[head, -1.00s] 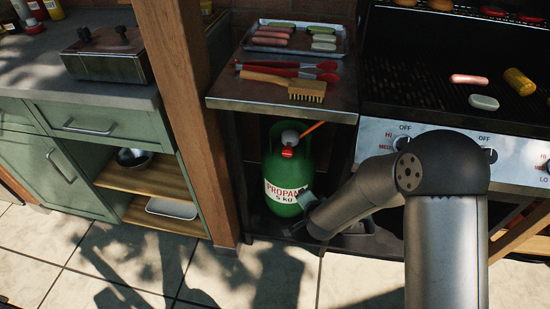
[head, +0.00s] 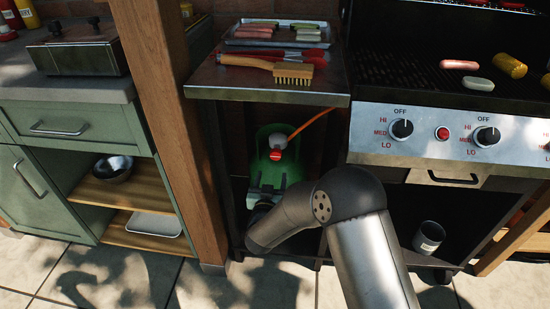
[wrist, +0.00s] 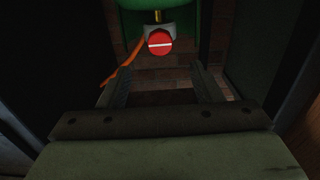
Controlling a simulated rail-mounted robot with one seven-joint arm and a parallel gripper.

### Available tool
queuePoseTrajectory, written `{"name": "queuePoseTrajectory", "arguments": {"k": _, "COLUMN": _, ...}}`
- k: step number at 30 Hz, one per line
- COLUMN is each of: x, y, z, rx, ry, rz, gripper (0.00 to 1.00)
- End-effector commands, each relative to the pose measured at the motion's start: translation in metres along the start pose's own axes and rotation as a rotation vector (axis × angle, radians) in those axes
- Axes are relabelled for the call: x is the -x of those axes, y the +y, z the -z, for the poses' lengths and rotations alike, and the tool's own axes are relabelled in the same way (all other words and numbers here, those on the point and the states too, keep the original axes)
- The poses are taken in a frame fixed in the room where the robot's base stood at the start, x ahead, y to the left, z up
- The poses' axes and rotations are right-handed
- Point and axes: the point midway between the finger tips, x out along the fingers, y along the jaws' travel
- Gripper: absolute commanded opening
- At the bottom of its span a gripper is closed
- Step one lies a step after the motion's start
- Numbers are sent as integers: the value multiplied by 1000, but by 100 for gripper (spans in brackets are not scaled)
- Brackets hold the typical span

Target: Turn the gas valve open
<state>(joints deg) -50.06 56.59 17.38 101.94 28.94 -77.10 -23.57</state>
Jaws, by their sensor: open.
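The green propane bottle (head: 297,142) stands on the floor of the cabinet under the side shelf. Its gas valve is a red knob (head: 275,154) on top, below a grey round fitting (head: 278,141). In the wrist view the red knob (wrist: 160,43) shows face-on, with a white bar lying level across it. My gripper (head: 270,178) is in front of the bottle, just below the knob in the head view, and hides the label. In the wrist view its two fingers (wrist: 162,80) are spread apart with nothing between them; the knob shows beyond their tips, apparently untouched.
An orange hose (head: 309,124) runs from the bottle's top up to the right. The side shelf (head: 222,88) overhangs the bottle. A wooden post (head: 165,110) stands left of it. The grill panel (head: 362,125) is to the right, with a metal can (head: 429,237) below it.

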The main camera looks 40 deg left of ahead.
Motion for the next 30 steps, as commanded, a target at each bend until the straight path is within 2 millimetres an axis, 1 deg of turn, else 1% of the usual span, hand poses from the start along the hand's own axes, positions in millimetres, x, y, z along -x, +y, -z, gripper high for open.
{"name": "queuePoseTrajectory", "arguments": {"k": 1, "x": -13, "y": 1, "z": -2, "rx": -1, "ry": 2, "rz": -3, "gripper": 59}}
{"name": "queuePoseTrajectory", "arguments": {"k": 9, "x": -71, "y": 1, "z": -4, "rx": -2, "ry": 0, "rz": -1, "gripper": 59}}
{"name": "queuePoseTrajectory", "arguments": {"k": 12, "x": -89, "y": 0, "z": -3, "rx": -2, "ry": 1, "rz": -1, "gripper": 59}}
{"name": "queuePoseTrajectory", "arguments": {"k": 15, "x": -102, "y": 0, "z": -2, "rx": -2, "ry": 0, "rz": -1, "gripper": 59}}
{"name": "queuePoseTrajectory", "arguments": {"k": 18, "x": -111, "y": 0, "z": -2, "rx": -2, "ry": 0, "rz": 0, "gripper": 59}}
{"name": "queuePoseTrajectory", "arguments": {"k": 21, "x": -116, "y": 0, "z": -1, "rx": -1, "ry": -2, "rz": 1, "gripper": 59}}
{"name": "queuePoseTrajectory", "arguments": {"k": 29, "x": -117, "y": 0, "z": -1, "rx": 0, "ry": -2, "rz": 1, "gripper": 59}}
{"name": "queuePoseTrajectory", "arguments": {"k": 30, "x": -117, "y": 0, "z": -1, "rx": 0, "ry": -2, "rz": 1, "gripper": 53}}
